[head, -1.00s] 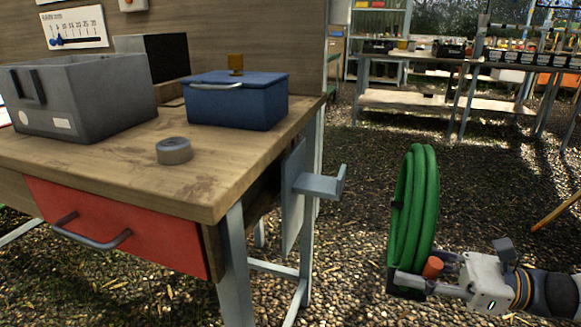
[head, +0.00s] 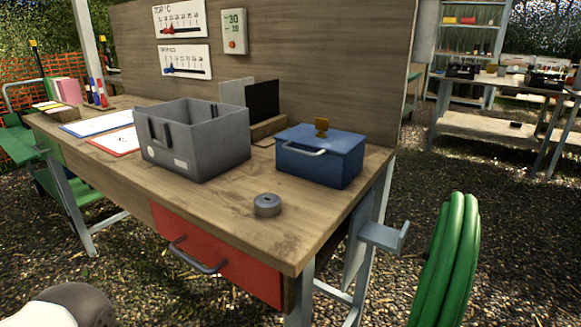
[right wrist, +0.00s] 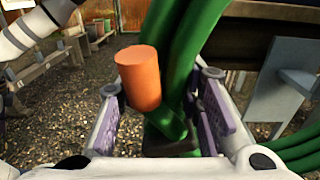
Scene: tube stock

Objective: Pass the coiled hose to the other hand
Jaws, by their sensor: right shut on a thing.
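The coiled green hose (head: 450,262) hangs upright at the right of the head view, its lower part cut off by the frame edge. In the right wrist view the green loops (right wrist: 182,50) rise between the fingers of my right gripper (right wrist: 158,112), which is shut on the hose. An orange cylinder (right wrist: 138,78) stands beside the loops there. My right gripper is outside the head view. A rounded pale and dark part of my left arm (head: 75,303) shows at the lower left; my left gripper is not seen.
A grey hook bracket (head: 383,236) juts from the workbench side, left of the hose. The wooden bench top (head: 215,215) carries a grey bin (head: 195,145), a blue box (head: 320,160) and a grey tape roll (head: 267,205). Gravel ground lies open at the right.

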